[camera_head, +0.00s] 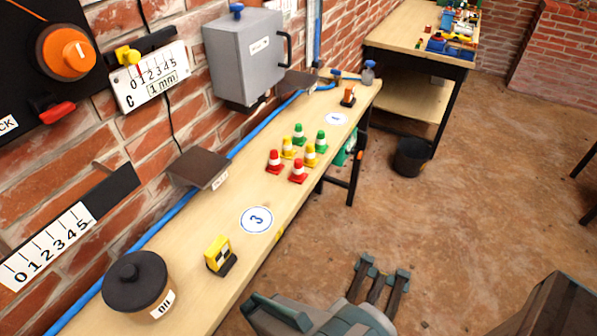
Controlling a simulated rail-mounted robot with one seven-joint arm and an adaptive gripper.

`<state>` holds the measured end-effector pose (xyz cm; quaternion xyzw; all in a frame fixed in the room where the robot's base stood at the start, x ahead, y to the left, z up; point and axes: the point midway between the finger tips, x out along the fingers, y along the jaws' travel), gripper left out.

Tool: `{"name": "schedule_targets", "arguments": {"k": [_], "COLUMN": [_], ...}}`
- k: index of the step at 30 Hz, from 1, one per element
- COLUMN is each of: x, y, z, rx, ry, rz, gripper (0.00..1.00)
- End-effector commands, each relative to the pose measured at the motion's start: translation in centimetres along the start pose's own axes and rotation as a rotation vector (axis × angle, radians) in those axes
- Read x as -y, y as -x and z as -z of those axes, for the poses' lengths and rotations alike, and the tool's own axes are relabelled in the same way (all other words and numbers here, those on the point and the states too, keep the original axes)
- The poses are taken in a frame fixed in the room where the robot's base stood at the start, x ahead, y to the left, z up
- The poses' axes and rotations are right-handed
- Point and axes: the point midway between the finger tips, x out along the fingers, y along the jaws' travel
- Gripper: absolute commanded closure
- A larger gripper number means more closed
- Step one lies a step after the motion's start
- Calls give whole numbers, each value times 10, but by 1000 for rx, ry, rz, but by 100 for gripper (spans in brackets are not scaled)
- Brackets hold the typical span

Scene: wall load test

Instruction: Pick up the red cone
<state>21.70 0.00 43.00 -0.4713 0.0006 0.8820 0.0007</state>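Two red cones with white bands stand upright on the long wooden bench: one red cone (275,162) at the left of the cone group and another red cone (298,171) nearer the bench's front edge. My gripper (383,275) is over the floor, to the right of the bench and well apart from the cones. Its dark fingers are spread with a gap between them, and nothing shows between them.
Yellow cones (311,155) and green cones (321,142) stand close behind the red ones. The bench also holds a yellow device (219,255) and a lidded pot (138,284). A wall shelf (200,168) juts out left of the cones. A black bin (411,156) stands on the floor.

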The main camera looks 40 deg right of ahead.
Motion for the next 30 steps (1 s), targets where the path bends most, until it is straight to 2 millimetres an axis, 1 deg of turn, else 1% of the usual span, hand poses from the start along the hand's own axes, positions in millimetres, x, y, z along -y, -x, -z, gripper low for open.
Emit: {"name": "schedule_targets", "arguments": {"k": [10, 11, 18, 20, 21, 30], "x": [0, 0, 0, 0, 0, -1], "y": [0, 0, 0, 0, 0, 0], "z": [0, 0, 0, 0, 0, 0], "rx": [0, 0, 0, 0, 0, 0], "ry": [0, 0, 0, 0, 0, -3], "rz": [0, 0, 0, 0, 0, 2], "gripper": [100, 97, 57, 47, 44, 44]}}
